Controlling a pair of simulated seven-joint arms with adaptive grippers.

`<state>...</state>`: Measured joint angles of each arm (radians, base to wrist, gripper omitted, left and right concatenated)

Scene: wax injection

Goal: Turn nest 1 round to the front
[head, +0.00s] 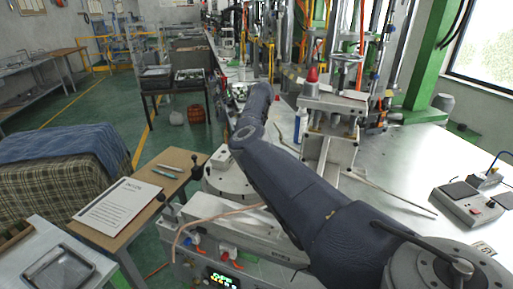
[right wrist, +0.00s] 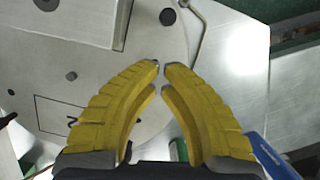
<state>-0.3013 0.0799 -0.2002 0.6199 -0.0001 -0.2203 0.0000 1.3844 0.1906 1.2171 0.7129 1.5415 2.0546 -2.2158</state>
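A round grey plate (head: 228,182) lies left of my dark right arm in the head view, with a small pale block (head: 221,160) on it. In the right wrist view, a grey plate (right wrist: 150,130) with dark holes lies beneath the fingers. It bears a square outline with a mark partly hidden by a finger, so I cannot read a nest number. A pale metal block (right wrist: 85,18) sits at the upper left there. My right gripper (right wrist: 161,68) has yellow fingers with tips almost meeting and nothing between them. It is hidden in the head view. My left gripper does not show.
A clipboard sheet (head: 118,206) and pens lie on a wooden side table (head: 178,160) at left. The bench's right side has free room.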

